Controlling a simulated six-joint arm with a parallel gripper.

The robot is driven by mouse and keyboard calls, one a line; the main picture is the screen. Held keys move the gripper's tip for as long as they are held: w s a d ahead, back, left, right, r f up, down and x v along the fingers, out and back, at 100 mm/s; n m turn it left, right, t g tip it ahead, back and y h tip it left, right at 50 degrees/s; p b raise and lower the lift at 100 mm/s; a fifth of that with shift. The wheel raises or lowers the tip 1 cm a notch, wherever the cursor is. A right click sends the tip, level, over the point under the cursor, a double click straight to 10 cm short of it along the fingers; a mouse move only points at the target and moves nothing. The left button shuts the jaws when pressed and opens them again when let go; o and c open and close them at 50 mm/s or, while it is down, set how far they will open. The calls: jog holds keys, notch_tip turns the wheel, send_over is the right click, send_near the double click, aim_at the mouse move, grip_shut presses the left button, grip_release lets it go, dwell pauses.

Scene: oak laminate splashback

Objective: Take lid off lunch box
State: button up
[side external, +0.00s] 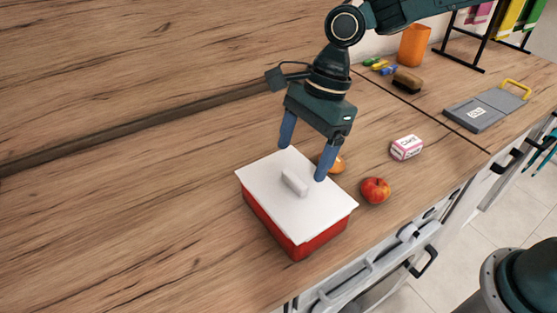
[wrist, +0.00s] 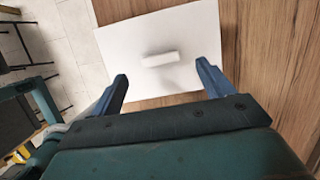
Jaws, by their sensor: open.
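A red lunch box (side external: 285,233) stands on the wooden counter. Its flat white lid (side external: 265,180) lies on top and covers the box. A white block handle (side external: 294,183) rises from the middle of the lid; the handle also shows in the wrist view (wrist: 160,59). My gripper (side external: 302,162) is open above the far part of the lid, with its blue fingers pointing down. In the wrist view my gripper's fingers (wrist: 160,82) stand wide apart, and the handle appears beyond the tips, roughly between them. Nothing is between the fingers. The box's inside is hidden.
A red apple (side external: 375,190) and a small pink-and-white box (side external: 407,147) lie right of the lunch box. An orange-brown round item (side external: 333,163) is partly hidden behind a finger. The counter (side external: 130,200) left of the box is clear.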

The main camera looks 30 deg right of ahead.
aim_at(294, 178)
jog(key=shift+x, duration=2.45)
jog(key=c, duration=1.1)
jog(key=shift+o, duration=0.2)
jog(key=shift+r, duration=0.15)
notch_tip(294, 178, up, 20)
